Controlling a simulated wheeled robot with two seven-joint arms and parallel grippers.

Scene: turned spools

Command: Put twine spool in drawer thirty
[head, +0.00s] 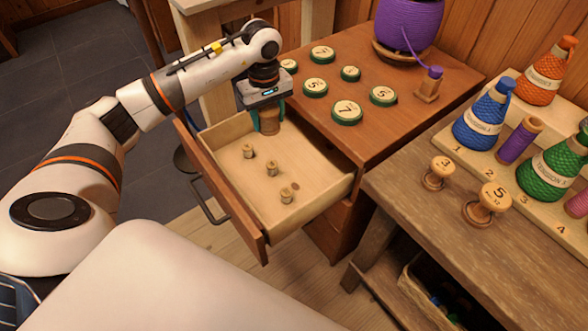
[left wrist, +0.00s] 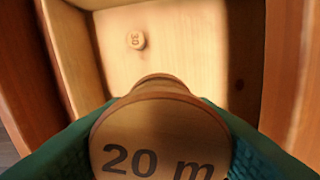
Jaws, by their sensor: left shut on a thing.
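My left gripper (head: 268,112) is shut on a wooden twine spool (head: 269,124), at the back of the open drawer (head: 318,172). In the left wrist view the spool's round top (left wrist: 155,145) reads "20 m" and sits between the teal fingers, with the drawer floor below. I cannot tell whether the spool touches the floor. Three small wooden pegs stand in a row in the drawer: a left one (head: 248,151), a middle one (head: 271,168) and a near one (head: 287,195). A marked peg top (left wrist: 136,40) shows in the left wrist view. My right gripper is out of view.
Several green-rimmed numbered discs (head: 347,111) and a purple yarn pot (head: 408,28) stand on the cabinet top (head: 390,130). The right bench (head: 440,232) holds two numbered spools (head: 487,203) and a rack of coloured cones (head: 483,120). The drawer's front part is clear around the pegs.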

